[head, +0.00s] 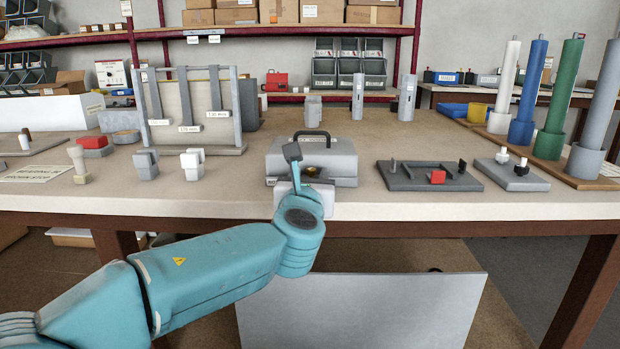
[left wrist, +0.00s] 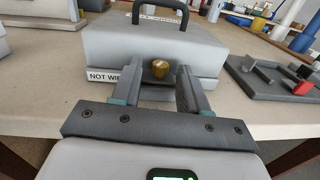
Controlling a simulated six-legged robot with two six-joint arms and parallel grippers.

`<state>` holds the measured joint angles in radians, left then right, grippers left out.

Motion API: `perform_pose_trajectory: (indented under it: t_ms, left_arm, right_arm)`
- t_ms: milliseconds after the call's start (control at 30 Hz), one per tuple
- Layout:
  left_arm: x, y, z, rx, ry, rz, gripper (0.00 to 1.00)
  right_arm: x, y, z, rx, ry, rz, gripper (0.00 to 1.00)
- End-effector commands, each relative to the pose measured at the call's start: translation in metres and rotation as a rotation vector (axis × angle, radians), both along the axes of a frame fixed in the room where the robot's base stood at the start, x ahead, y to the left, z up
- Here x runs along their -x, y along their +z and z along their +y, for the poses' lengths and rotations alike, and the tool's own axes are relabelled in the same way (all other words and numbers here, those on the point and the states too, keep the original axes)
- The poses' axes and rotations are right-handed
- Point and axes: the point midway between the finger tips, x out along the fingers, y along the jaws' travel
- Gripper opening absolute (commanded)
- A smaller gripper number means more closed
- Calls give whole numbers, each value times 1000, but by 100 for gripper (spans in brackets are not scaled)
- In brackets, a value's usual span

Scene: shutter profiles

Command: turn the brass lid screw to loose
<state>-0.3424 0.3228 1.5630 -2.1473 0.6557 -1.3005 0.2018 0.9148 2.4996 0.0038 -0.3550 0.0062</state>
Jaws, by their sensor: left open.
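The brass lid screw (left wrist: 160,69) sits on the front face of a grey box (left wrist: 140,48) with a dark carry handle. In the left wrist view my left gripper (left wrist: 160,92) is open, its two fingers pointing at the box with the screw between them in the picture. I cannot tell whether the fingers reach around the screw or stop short of it. In the head view the grey box (head: 340,163) stands near the table's front edge, and my left gripper (head: 305,180) is in front of it, partly hiding the screw. My right gripper is not in view.
A dark plate with a red block (head: 437,177) lies right of the box, with a smaller plate (head: 512,173) beyond it. Small grey blocks (head: 146,165) stand to the left. Tall coloured tubes (head: 555,100) stand at the far right. A bare strip of table (head: 240,203) runs along the front.

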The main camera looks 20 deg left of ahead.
Motion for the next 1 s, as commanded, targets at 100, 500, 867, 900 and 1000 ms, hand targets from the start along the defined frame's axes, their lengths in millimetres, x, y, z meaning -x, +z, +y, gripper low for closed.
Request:
perform_pose_trajectory:
  t_ms: [100, 500, 867, 900, 1000]
  left_arm:
    - [-4, 0, 1, 1, 1, -1, 44]
    - [-4, 0, 1, 0, 0, 0, 0]
    - [-4, 2, -2, -2, 54, 2, 0]
    - [-4, 3, -3, -2, 74, 2, 0]
    - [-5, 4, -5, -3, 136, 2, 0]
  right_arm:
    - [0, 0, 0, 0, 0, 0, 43]
    - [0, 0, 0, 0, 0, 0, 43]
    - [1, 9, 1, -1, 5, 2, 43]
    - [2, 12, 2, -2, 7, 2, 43]
    - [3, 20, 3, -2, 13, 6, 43]
